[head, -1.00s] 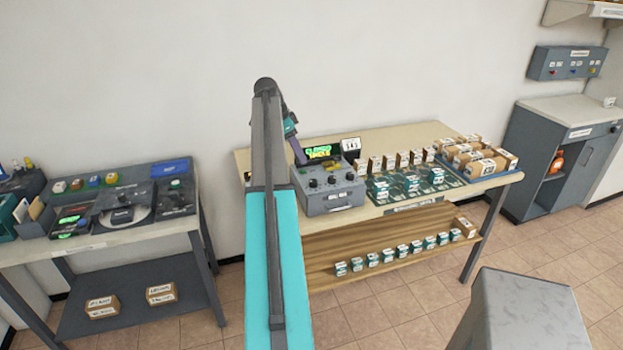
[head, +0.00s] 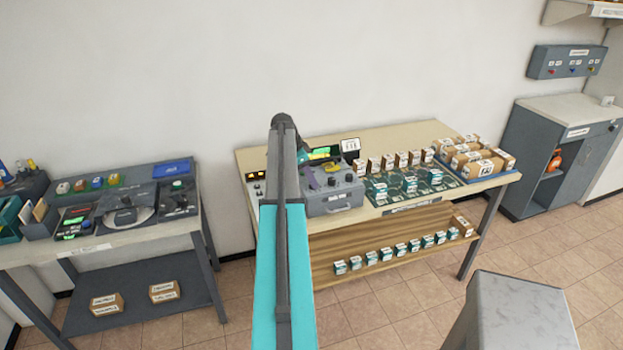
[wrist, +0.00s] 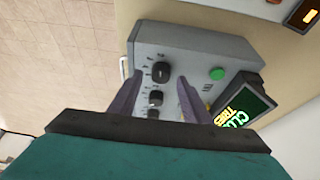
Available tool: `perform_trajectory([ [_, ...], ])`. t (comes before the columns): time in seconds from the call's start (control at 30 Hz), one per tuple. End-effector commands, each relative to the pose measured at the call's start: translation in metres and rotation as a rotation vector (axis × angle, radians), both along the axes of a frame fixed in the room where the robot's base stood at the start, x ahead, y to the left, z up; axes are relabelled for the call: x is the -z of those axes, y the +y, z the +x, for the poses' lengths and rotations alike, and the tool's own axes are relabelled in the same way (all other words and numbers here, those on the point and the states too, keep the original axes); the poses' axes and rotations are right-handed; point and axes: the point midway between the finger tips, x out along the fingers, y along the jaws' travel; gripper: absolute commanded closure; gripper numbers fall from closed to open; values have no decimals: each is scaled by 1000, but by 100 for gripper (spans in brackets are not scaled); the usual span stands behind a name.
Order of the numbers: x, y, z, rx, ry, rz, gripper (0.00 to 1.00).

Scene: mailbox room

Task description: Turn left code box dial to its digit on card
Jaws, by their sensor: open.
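The grey code box (head: 338,205) stands on the wooden table, with a row of black dials on its sloped face. The left dial (wrist: 160,72) is the top one in the wrist view, where it shows between my finger tips; contact cannot be told. The other dials (wrist: 155,98) are lower, partly hidden by my gripper. My gripper (wrist: 160,79) is open and empty, fingers pointing at the box face. In the head view my gripper (head: 313,181) covers the left dial. The white card (head: 350,146) stands behind the box; its digits are too small to read surely.
A lit screen (wrist: 245,103) stands behind the box, and a green button (wrist: 217,73) is on the box. A small orange display (head: 257,177) is to the left. Another table (head: 120,245) is at left.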

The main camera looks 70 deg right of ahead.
Motion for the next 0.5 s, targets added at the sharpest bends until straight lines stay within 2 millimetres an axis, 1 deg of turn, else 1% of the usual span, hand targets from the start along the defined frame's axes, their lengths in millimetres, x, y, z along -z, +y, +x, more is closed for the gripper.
perform_trajectory([
  [0.2,13,-3,-4,0,1,1,56],
  [0.5,16,-4,-5,0,-1,-1,56],
])
